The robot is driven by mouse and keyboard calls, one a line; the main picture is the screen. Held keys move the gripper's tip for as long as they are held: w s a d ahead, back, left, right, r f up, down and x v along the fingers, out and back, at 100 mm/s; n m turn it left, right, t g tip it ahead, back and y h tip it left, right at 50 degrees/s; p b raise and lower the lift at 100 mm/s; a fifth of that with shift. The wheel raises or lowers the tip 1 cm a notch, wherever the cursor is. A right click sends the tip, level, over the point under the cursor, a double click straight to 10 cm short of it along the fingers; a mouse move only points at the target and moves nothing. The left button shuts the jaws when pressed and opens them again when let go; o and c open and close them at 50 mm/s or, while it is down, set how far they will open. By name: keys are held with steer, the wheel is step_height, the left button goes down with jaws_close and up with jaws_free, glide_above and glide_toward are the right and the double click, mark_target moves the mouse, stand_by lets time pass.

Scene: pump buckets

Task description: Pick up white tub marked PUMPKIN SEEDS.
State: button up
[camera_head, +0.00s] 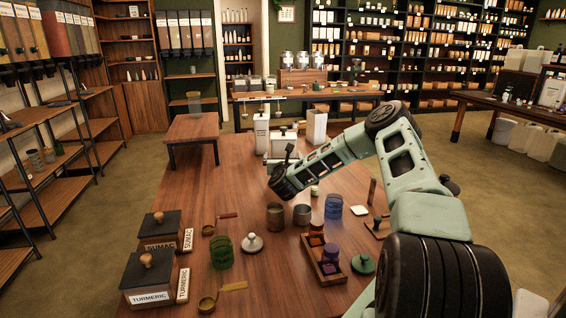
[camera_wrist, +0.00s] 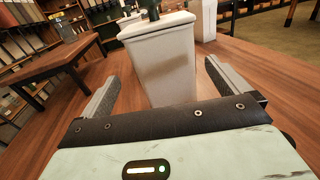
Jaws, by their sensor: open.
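A white tub with a dark green top piece (camera_wrist: 162,62) stands upright straight ahead in the wrist view. Its near face has a blurred brownish patch, and I cannot read any PUMPKIN SEEDS marking. It appears to be the middle white tub in the head view (camera_head: 284,141), partly hidden behind my arm. My gripper (camera_wrist: 158,84) is open and empty, with one finger to each side of the tub's lower part in the picture. I cannot tell whether the fingertips reach beside it. In the head view my gripper (camera_head: 287,163) is just in front of the tubs.
White containers stand close by, one at left (camera_head: 262,134) and one at right (camera_head: 316,126). Nearer on the wooden table (camera_head: 215,175) are metal cups (camera_head: 275,216), a blue jar (camera_head: 333,206), a green jar (camera_head: 222,252) and spice boxes (camera_head: 148,278). The table left of the tubs is clear.

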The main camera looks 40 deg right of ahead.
mark_target(283, 150)
steer(key=p+x, duration=0.1)
steer(key=x, duration=0.4)
steer(key=shift+w+d, duration=0.2)
steer(key=shift+d, duration=0.1)
steer(key=shift+f+p+x, duration=0.2)
steer(key=shift+p+x, duration=0.15)
steer(key=shift+x, duration=1)
steer(key=shift+f+p+x, duration=0.2)
steer(key=shift+p+x, duration=0.1)
steer(key=shift+x, duration=1.1)
steer(key=shift+s, duration=0.1)
steer(key=c, duration=1.4)
steer(key=shift+d+r, duration=0.1)
steer(key=shift+r, duration=0.05)
steer(key=shift+c, duration=0.9)
